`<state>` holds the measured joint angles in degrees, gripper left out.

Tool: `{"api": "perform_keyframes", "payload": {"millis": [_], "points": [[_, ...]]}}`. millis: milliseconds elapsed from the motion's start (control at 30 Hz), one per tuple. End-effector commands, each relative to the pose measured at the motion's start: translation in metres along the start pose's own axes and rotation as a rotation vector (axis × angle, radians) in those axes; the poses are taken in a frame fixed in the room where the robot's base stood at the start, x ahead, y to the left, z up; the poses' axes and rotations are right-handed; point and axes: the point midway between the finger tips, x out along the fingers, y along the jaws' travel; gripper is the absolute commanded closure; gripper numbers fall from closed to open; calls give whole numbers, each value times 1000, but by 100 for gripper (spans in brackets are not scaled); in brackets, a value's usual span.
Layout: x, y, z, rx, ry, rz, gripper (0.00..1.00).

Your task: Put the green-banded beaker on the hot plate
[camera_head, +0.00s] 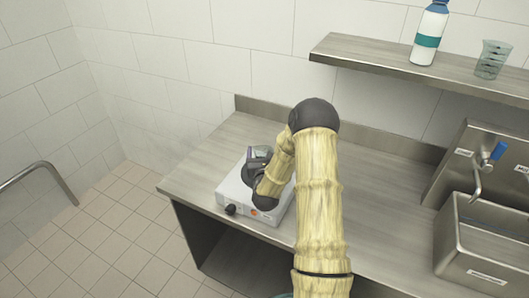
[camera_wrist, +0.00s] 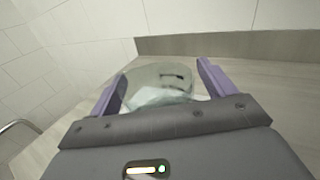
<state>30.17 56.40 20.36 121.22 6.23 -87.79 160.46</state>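The hot plate (camera_head: 232,190) is a white unit with a dark knob on its front, standing on the steel counter. My gripper (camera_head: 258,153) is over the hot plate, partly hidden by my arm. In the wrist view, a clear glass beaker (camera_wrist: 158,82) stands between the two purple fingers of my gripper (camera_wrist: 161,68). The fingers lie close to its sides, but I cannot tell whether they press on it. Its base is hidden behind the gripper body, so I cannot tell whether it touches the plate. No green band is clear on it.
A shelf (camera_head: 375,50) above the counter holds a teal-banded bottle (camera_head: 430,35) and another clear, greenish beaker (camera_head: 492,60). A steel sink (camera_head: 485,245) with a blue-handled tap (camera_head: 497,152) is at right. The counter (camera_head: 375,190) between is clear.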

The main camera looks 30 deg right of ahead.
Motion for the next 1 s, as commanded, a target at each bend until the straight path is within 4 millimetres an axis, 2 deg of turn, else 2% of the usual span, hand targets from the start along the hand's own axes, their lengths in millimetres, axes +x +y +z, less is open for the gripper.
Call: {"api": "perform_keyframes", "payload": {"millis": [333,467,1000], "points": [[0,1,3,0,0,2,18],[-10,1,0,1,2,2,18],[-99,0,-2,1,3,2,18]]}}
